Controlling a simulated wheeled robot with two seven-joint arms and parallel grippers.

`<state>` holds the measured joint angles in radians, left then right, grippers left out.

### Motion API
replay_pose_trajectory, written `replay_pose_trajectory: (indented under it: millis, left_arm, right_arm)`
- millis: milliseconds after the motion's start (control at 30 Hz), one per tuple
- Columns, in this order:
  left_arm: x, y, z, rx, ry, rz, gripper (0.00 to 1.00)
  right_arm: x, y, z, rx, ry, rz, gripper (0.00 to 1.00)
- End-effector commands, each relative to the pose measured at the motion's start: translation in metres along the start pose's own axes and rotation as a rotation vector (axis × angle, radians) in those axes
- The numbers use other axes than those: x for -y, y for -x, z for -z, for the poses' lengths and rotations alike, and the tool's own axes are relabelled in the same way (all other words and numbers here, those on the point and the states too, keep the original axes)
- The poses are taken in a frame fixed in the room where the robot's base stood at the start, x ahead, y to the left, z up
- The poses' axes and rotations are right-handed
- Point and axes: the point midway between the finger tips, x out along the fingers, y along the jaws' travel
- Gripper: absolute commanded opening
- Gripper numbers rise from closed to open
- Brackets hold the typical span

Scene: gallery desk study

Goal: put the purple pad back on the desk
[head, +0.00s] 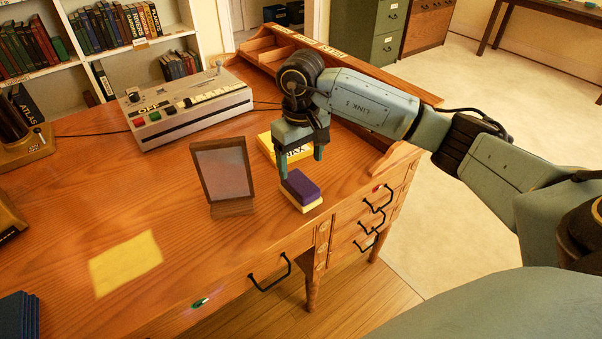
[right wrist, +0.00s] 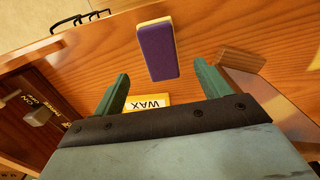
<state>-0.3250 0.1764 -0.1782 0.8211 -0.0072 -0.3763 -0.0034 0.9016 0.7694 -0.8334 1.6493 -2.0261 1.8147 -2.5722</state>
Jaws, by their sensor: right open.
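The purple pad (head: 300,186) lies flat on the wooden desk (head: 180,215), near the front right part of its top. A pale yellow layer shows beneath the purple; I cannot tell whether it is part of the pad. The pad also shows in the right wrist view (right wrist: 158,52), beyond the fingertips. My right gripper (head: 301,166) points down just above and behind the pad. Its two fingers are apart with nothing held between them. My left gripper is in neither view.
A yellow box marked WAX (head: 291,150) lies just behind the right gripper. A framed panel on a wooden stand (head: 222,174) stands left of the pad. A grey button console (head: 190,108) is farther back. A yellow patch (head: 126,263) lies front left, with bare desk around it.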

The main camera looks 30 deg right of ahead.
Motion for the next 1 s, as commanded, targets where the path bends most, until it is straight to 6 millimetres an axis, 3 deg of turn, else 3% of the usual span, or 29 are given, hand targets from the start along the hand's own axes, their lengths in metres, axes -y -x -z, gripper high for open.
replay_pose_trajectory:
  millis: [100, 300, 1000]
  left_arm:
    - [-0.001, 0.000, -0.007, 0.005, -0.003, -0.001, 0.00]
    - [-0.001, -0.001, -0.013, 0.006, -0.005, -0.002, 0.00]
    - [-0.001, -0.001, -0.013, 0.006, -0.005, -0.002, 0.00]
  right_arm:
    - [0.000, 0.021, 0.000, -0.001, 0.001, -0.001, 0.76]
    - [0.000, 0.035, 0.000, 0.001, 0.000, 0.000, 0.76]
    - [0.000, 0.035, 0.000, 0.001, 0.000, 0.000, 0.76]
